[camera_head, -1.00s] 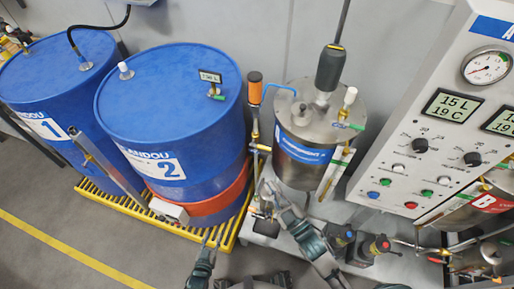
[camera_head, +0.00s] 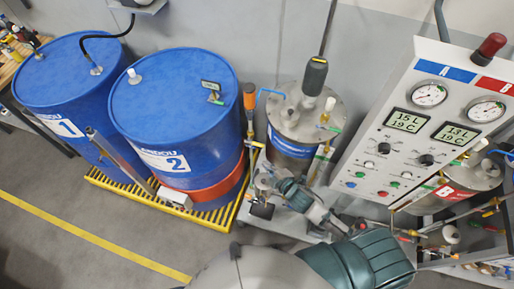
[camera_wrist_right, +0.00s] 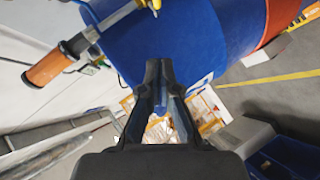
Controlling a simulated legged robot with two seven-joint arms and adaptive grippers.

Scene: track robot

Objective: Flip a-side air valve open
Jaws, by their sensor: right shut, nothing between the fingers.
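A steel tank (camera_head: 290,118) with a blue label stands right of the drums. Brass fittings with green handles (camera_head: 325,150) are on its right side. An upright line with an orange-topped cylinder (camera_head: 249,97) stands at its left. My right gripper (camera_head: 264,180) is low in front of the tank, near the lower end of that line. In the right wrist view its fingers (camera_wrist_right: 160,72) are together and empty, in front of a blue drum. I cannot tell which handle is the A-side air valve. My left gripper is out of view.
Blue drums (camera_head: 172,100) stand on a yellow grated pallet (camera_head: 210,206) at left. A control panel (camera_head: 415,130) with gauges and displays stands at right. A second tank labelled B (camera_head: 448,192) is behind its lower edge. The floor at lower left is clear.

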